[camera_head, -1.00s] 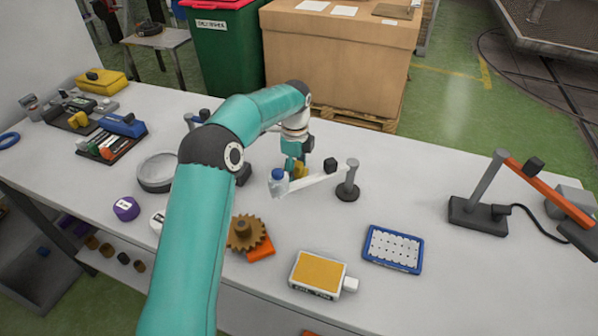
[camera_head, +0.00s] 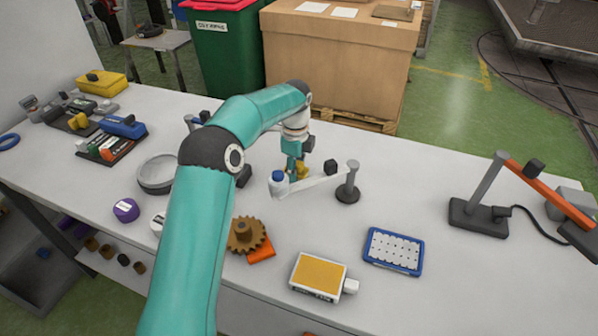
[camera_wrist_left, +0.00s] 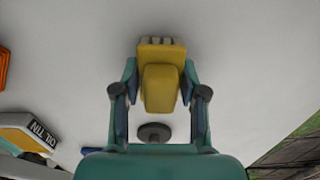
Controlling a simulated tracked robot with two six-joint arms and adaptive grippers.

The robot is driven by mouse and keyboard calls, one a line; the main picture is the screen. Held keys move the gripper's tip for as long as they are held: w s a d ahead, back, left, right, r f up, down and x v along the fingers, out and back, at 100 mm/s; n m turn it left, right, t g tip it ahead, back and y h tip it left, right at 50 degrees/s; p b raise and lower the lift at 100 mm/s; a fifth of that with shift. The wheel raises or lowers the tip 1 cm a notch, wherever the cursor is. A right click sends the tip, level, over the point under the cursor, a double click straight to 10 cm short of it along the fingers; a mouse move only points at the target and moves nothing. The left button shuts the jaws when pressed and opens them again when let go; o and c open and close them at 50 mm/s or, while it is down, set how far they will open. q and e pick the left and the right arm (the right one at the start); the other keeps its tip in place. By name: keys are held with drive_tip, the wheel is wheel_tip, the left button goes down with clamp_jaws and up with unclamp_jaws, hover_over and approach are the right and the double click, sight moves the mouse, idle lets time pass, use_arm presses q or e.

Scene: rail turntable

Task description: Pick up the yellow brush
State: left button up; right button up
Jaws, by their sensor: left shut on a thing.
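The yellow brush (camera_wrist_left: 160,85) is between the two fingers of my left gripper (camera_wrist_left: 160,95) in the wrist view. The fingers are shut on its sides, and a pale ribbed end shows at its far side. In the head view only a small yellow part of the brush (camera_head: 301,170) shows, behind the white swing arm. My left gripper (camera_head: 292,165) is there too, low over the table and partly hidden. I cannot tell whether the brush touches the table. My right gripper is not in view.
A white arm on a dark post (camera_head: 347,185) stands close beside the gripper. A brown gear (camera_head: 245,234), a yellow-topped oil tin (camera_head: 319,274) and a blue tray (camera_head: 393,250) lie nearer the front. A lamp-like stand (camera_head: 480,205) is at right. Table between is clear.

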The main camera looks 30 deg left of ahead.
use_arm(q)
wheel_tip(320, 180, up, 11)
drive_tip(key=shift+w+f+p, duration=0.1)
drive_tip(key=shift+f+p, duration=0.05)
drive_tip(key=shift+p, duration=0.55)
wheel_tip(320, 180, up, 9)
drive_tip(key=p, duration=0.4)
drive_tip(key=shift+f, duration=0.15)
drive_tip(key=o, duration=0.4)
drive_tip(key=shift+c, duration=1.3)
